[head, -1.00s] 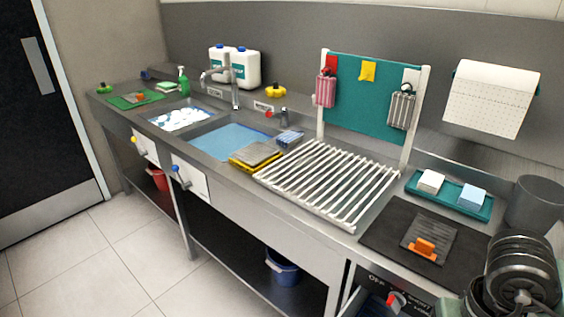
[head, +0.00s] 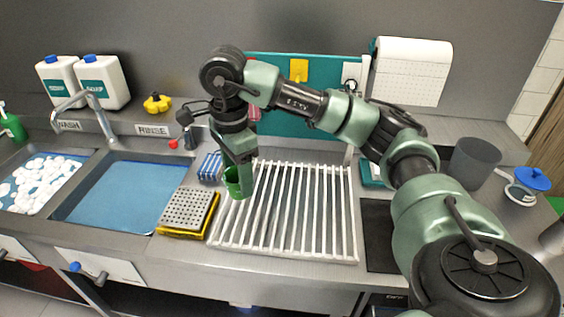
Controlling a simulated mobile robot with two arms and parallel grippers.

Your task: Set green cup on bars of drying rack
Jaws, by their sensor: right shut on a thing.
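The green cup (head: 234,183) is at the left part of the drying rack in the head view. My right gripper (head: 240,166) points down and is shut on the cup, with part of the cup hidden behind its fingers. The drying rack (head: 297,212) has white parallel bars and lies on the steel counter. The cup shows over the rack's left bars; I cannot tell whether its base touches them. My left gripper is not in view.
A grey perforated block on a yellow tray (head: 190,209) lies just left of the rack. A blue item (head: 209,167) stands behind it. The rinse basin (head: 125,192) is further left. My right arm crosses the rack's back right. The rack's middle and right bars are clear.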

